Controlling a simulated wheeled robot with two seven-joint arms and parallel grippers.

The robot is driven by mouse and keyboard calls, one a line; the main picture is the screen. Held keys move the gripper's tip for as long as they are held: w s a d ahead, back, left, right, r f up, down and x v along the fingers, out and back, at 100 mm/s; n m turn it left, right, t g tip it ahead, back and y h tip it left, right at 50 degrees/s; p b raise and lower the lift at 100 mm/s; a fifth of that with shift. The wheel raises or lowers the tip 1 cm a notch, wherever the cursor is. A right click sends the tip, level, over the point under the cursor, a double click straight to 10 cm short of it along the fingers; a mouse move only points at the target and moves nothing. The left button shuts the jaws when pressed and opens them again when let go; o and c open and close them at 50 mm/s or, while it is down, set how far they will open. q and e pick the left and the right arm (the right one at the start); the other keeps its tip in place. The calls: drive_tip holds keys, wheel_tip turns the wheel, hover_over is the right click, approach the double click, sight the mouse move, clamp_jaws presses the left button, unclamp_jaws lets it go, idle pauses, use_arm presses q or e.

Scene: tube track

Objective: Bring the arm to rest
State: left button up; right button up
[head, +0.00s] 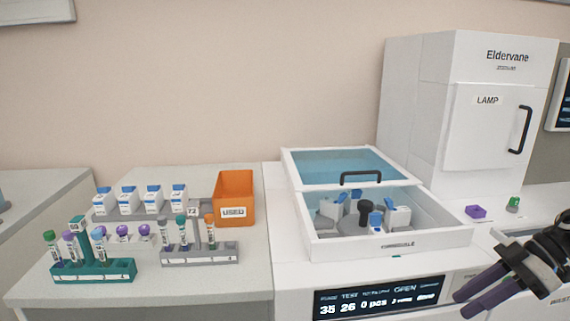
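My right gripper (465,303) comes in at the lower right edge, in front of the white counter and beside the lit display panel. Its two dark purple-grey fingers point left, with a narrow gap between them and nothing held. Part of my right arm is cut off by the picture edge. My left gripper and arm do not show.
The centrifuge (455,240) stands with its lid (310,158) raised. Left are a teal tube rack (92,272), a grey rack (200,257), several white boxes and an orange USED bin (234,187). A purple piece (475,211) and the LAMP cabinet (420,120) are at right.

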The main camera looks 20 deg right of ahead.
drive_tip(key=s+a+f+m+t+y, duration=0.3)
drive_tip(key=a+f, duration=0.5)
drive_tip(key=a, duration=0.3)
drive_tip(key=s+a+f+m+t+y, duration=0.2)
drive_tip(key=a+f+m+t+y, duration=0.2)
drive_tip(key=a+f, duration=0.55)
drive_tip(key=w+f+t+h, duration=0.2)
drive_tip(key=w+t+h, duration=0.25)
drive_tip(key=h, duration=0.45)
drive_tip(key=s+a+f+n+g+h, duration=0.35)
drive_tip(key=s+f+g, duration=0.35)
drive_tip(key=s+f, duration=0.25)
drive_tip(key=a+r+m, duration=0.1)
drive_tip(key=a+m, duration=0.4)
drive_tip(key=a, duration=0.7)
drive_tip(key=shift+r, duration=0.15)
drive_tip(key=shift+w+t, duration=0.1)
drive_tip(key=shift+t, duration=0.15)
